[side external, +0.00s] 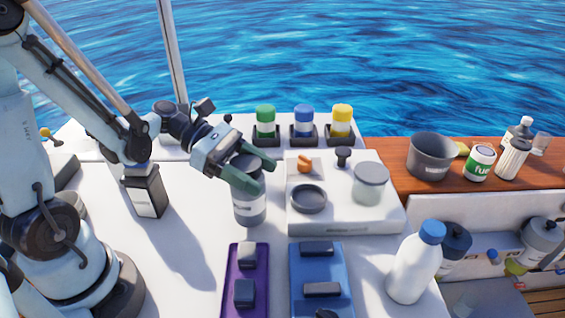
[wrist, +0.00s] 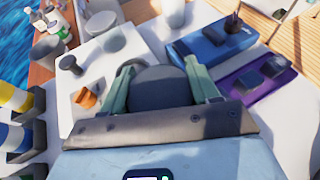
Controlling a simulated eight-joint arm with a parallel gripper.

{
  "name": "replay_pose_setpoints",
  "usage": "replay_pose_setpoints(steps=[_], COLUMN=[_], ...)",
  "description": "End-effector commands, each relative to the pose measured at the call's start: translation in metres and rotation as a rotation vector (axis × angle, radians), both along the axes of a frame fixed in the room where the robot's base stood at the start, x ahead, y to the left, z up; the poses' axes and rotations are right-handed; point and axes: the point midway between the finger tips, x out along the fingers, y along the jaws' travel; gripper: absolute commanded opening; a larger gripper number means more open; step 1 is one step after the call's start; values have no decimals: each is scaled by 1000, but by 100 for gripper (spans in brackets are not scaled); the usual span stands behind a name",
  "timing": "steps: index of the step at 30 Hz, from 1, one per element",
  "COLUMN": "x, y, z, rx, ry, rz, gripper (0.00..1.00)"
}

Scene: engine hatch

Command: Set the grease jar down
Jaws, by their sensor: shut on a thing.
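The grease jar (side external: 249,206) is a grey cylinder with a pale label too small to read. It is upright beside the left edge of a raised white panel (side external: 345,228). My gripper (side external: 250,178) is shut on its upper part, with one green finger on each side. In the wrist view the jar's dark round lid (wrist: 162,86) fills the space between the fingers (wrist: 160,90). I cannot tell whether its base touches the white deck or hangs just above it.
The panel carries a dark ring (side external: 309,198), an orange knob (side external: 305,163), a black knob (side external: 343,157) and a translucent jar (side external: 370,184). Purple (side external: 247,300) and blue (side external: 320,278) trays and a white bottle (side external: 417,263) are in front. Coloured-cap bottles (side external: 303,122) stand behind.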

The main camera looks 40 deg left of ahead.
Motion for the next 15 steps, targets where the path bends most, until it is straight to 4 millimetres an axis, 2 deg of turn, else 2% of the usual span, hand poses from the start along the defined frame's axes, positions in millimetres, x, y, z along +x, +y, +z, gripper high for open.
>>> replay_pose_setpoints(steps=[6, 15], x=[0, 0], y=[0, 0], z=[-17, -20], rx=[-2, -1], ry=[-1, 0], rz=[0, 0], gripper=[0, 0])
